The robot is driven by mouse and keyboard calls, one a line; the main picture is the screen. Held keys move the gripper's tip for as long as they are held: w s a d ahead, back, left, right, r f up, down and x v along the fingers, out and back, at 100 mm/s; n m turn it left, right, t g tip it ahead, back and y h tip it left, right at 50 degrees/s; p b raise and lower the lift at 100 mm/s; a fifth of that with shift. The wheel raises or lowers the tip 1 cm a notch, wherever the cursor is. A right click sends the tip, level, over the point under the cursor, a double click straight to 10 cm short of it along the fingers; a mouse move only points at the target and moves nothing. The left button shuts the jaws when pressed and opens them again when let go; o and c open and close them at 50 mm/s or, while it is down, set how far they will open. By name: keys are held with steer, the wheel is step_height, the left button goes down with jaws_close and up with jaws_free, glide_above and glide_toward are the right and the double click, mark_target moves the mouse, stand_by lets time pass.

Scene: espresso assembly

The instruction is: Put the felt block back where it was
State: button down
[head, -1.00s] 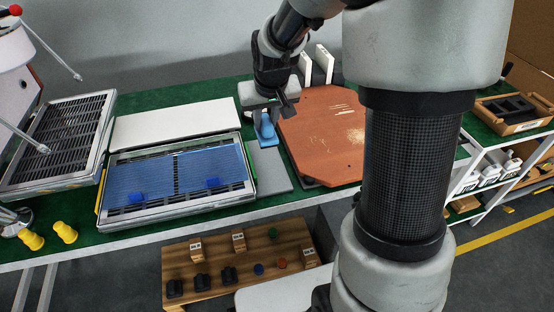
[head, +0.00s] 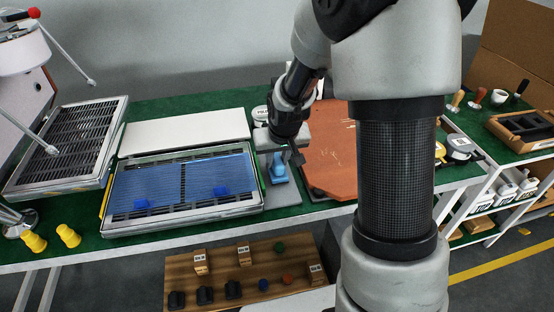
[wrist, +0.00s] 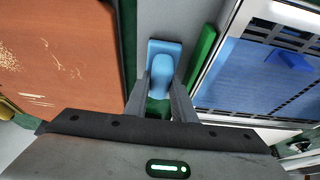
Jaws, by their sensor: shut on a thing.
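A blue block with a rounded raised grip (head: 279,172), which I take for the felt block, is under my gripper (head: 282,156) in the head view. In the wrist view the blue block (wrist: 165,48) lies ahead between the fingers of my gripper (wrist: 162,85), which are shut on its grip. The block is over the grey plate (head: 284,194), between the blue-covered grate tray and the reddish-brown board. I cannot tell whether its underside touches the plate. My wrist hides part of the grip in the head view.
The metal-framed tray (head: 182,226) with blue sheeting is close on the left. The reddish-brown board (head: 330,150) is close on the right, and a white panel (head: 185,133) lies behind the tray. A green strip (wrist: 203,50) runs along the tray's side.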

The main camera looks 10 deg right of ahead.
steer(key=shift+f, duration=0.2)
steer(key=c, duration=1.5)
jaws_free()
steer(key=shift+r, duration=0.1)
